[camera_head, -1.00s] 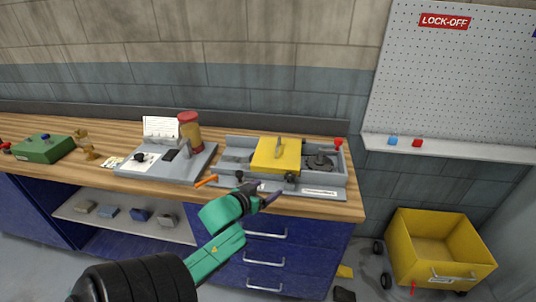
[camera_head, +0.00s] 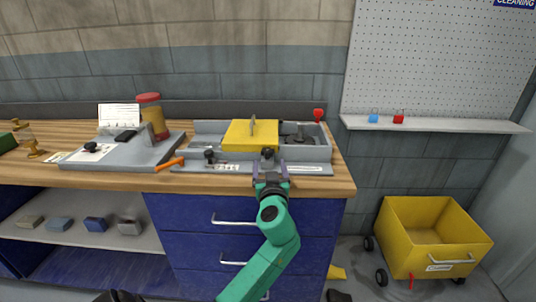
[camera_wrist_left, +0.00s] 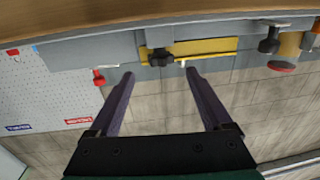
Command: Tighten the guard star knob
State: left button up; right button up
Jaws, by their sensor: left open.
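The guard star knob (camera_head: 268,153) is a small black lobed knob on the front of the yellow guard (camera_head: 246,136), above a grey machine bed (camera_head: 206,143). In the left wrist view the knob (camera_wrist_left: 160,57) shows just beyond the fingertips, roughly midway between them. My left gripper (camera_head: 270,174) is open and empty, in front of the knob and pointing at it. In the left wrist view the open jaws (camera_wrist_left: 160,75) show a clear gap, and I see no contact with the knob. My right gripper is not in view.
Another black knob (camera_head: 210,155) and an orange-handled tool (camera_head: 170,163) lie to the left. A grey fixture (camera_head: 118,155) and a red-lidded jar (camera_head: 153,115) stand further left. A red knob (camera_head: 318,115) is at the back right. A yellow cart (camera_head: 432,225) stands on the floor at right.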

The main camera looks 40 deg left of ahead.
aim_at(265, 155)
pick_arm(q)
jog(key=x, duration=0.6)
jog(key=shift+a+p, duration=0.1)
jog(key=shift+p, duration=0.25)
jog(key=shift+c, duration=0.3)
grip_shut()
jog(key=shift+s+f+m+t+h, duration=0.1)
jog(key=shift+m+t+h, duration=0.3)
jog(key=shift+s+a+m+t+h, duration=0.1)
jog(key=shift+a+m+t+h, duration=0.05)
jog(key=shift+m+t+h, duration=0.55)
jog(key=m+h+p, duration=0.1)
jog(key=t+h+p, duration=0.1)
jog(key=h, duration=0.1)
jog(key=shift+a+r+m, duration=0.2)
jog(key=shift+r+m, duration=0.1)
jog(key=shift+m, duration=0.1)
jog(key=shift+f+m+t+h+p, duration=0.2)
jog(key=shift+m+t+h+p, duration=0.15)
jog(key=shift+h, duration=0.25)
